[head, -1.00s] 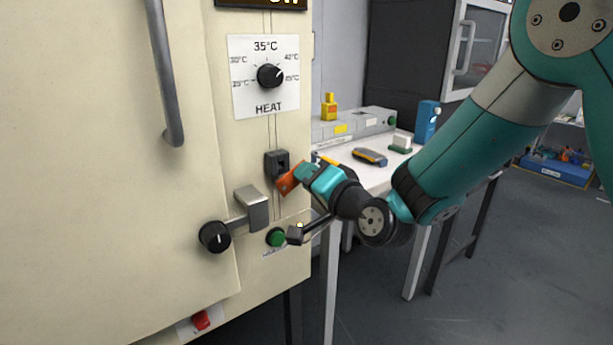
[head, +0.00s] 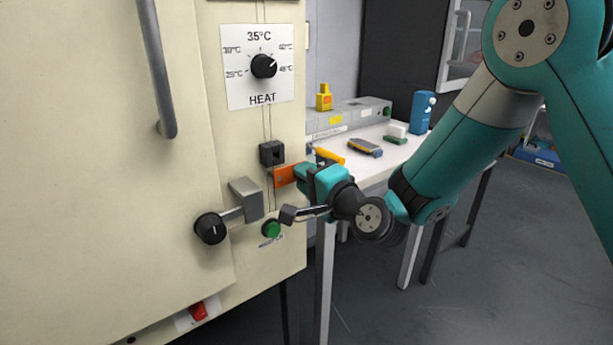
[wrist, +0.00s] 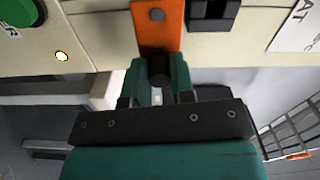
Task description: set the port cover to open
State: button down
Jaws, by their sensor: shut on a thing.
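The port cover is an orange plate (head: 284,176) on the cream cabinet front, just below and right of the black port block (head: 271,153). The plate points out to the right, beside the block, and the block's dark opening shows uncovered. In the wrist view the plate (wrist: 157,32) has a round bolt near its top, and the black block (wrist: 212,12) stands to its right, apart from it. My gripper (head: 300,174) is shut on the plate's outer end. In the wrist view my gripper's fingers (wrist: 160,78) close around a dark knob there.
A latch handle (head: 247,198) and green button (head: 271,229) sit below the cover. The heat dial (head: 264,66) is above. A white bench (head: 385,165) with a yellow bottle (head: 323,97) and small devices stands behind my arm.

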jog(key=shift+f, duration=0.1)
jog(key=c, duration=1)
grip_release()
jog(key=shift+o, duration=0.2)
jog(key=b+v, duration=1.7)
jog(key=b, duration=0.1)
jog(key=shift+s+d, duration=0.1)
jog(key=shift+s, duration=0.1)
